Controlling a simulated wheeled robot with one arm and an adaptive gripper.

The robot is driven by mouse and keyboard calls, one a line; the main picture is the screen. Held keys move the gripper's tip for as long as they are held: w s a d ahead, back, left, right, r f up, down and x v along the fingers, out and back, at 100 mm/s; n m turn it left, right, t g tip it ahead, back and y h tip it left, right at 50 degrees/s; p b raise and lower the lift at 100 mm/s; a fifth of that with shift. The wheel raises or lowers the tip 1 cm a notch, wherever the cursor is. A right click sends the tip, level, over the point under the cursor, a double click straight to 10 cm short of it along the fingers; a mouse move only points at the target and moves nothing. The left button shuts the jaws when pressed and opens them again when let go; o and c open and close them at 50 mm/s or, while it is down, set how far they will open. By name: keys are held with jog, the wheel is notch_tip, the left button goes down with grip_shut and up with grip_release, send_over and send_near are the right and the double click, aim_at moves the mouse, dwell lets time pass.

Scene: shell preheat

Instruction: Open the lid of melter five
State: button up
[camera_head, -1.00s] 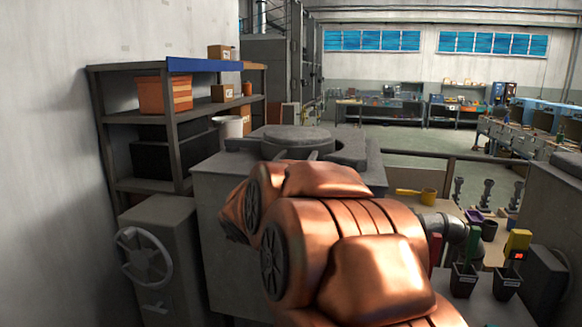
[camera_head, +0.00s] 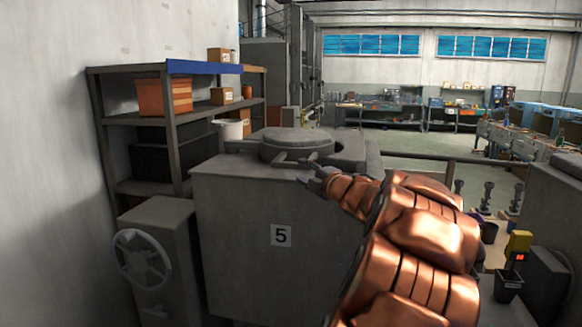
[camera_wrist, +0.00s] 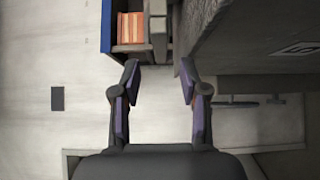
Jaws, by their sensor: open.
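Melter five (camera_head: 240,215) is a grey box with a "5" plate (camera_head: 281,235) on its front. Its round grey lid (camera_head: 297,143) lies flat and closed on top, with a handle bar (camera_head: 292,157) at the front edge. My gripper (camera_head: 306,172) is at the front top edge of the melter, just below and near the lid's handle. In the wrist view my gripper (camera_wrist: 158,85) is open, with nothing between its fingers. The melter's side (camera_wrist: 235,50) shows at upper right there. The exact gap between fingers and handle is hard to tell.
A grey cabinet with a handwheel (camera_head: 143,257) stands left of the melter. A shelf rack (camera_head: 178,120) with boxes stands behind it, along the wall. A bench with tools and black cups (camera_head: 508,285) is at right. A rail (camera_head: 430,157) runs behind my arm.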

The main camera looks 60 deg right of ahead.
aim_at(293, 167)
jog(key=shift+p+x, duration=0.9)
jog(key=shift+x, duration=2.85)
grip_shut()
